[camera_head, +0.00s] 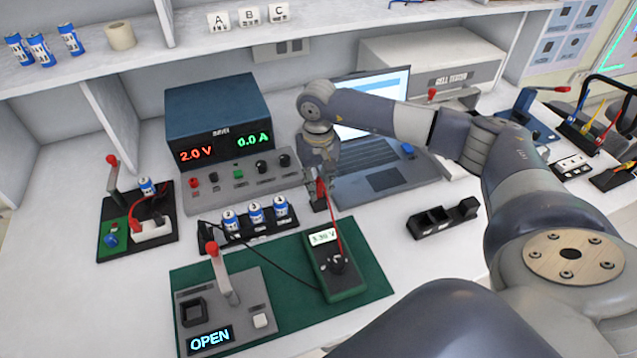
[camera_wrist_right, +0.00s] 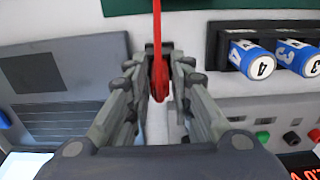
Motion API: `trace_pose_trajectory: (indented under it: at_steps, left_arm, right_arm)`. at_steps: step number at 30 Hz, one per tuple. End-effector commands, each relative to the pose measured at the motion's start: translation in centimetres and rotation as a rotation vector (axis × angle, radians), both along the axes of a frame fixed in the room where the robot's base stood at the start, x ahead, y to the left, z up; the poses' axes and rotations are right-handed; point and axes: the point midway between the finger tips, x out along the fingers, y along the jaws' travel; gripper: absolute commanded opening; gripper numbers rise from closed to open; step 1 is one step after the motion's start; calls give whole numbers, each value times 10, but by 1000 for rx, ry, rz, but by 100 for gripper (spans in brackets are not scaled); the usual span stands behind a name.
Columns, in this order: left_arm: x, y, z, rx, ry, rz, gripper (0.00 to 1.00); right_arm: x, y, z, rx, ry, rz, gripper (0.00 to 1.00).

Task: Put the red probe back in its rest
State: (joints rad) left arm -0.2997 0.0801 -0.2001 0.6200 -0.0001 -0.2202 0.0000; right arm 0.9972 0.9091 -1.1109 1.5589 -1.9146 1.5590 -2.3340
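The red probe (camera_head: 321,190) is upright behind the green multimeter (camera_head: 338,268), its red lead running down to the meter. My right gripper (camera_head: 319,202) points down at it; in the right wrist view the probe (camera_wrist_right: 160,76) lies between the two fingers (camera_wrist_right: 160,85), which look closed on it. The probe's tip is hidden by the fingers. The meter reads about 3.36 V. A rest for the probe cannot be made out clearly; the fingers cover that spot. My left gripper is not in view.
A rack (camera_head: 250,236) of several blue cells stands just left of the gripper. The power supply (camera_head: 220,120) and laptop (camera_head: 385,180) are behind. A lever fixture (camera_head: 222,305) sits front left on the green mat (camera_head: 366,285). A black tray (camera_head: 443,219) stands right.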

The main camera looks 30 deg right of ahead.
Motion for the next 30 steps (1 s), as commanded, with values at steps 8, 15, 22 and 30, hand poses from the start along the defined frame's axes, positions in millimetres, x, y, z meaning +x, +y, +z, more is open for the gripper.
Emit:
trace_pose_trajectory:
  at_steps: [8,15,22,30]
  left_arm:
    - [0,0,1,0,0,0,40]
    - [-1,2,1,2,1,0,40]
    - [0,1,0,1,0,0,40]
    - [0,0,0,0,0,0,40]
  right_arm:
    - [0,0,1,0,0,0,38]
    - [1,0,13,1,-3,-1,38]
    - [2,0,60,1,-6,0,38]
    - [1,1,107,1,-2,0,38]
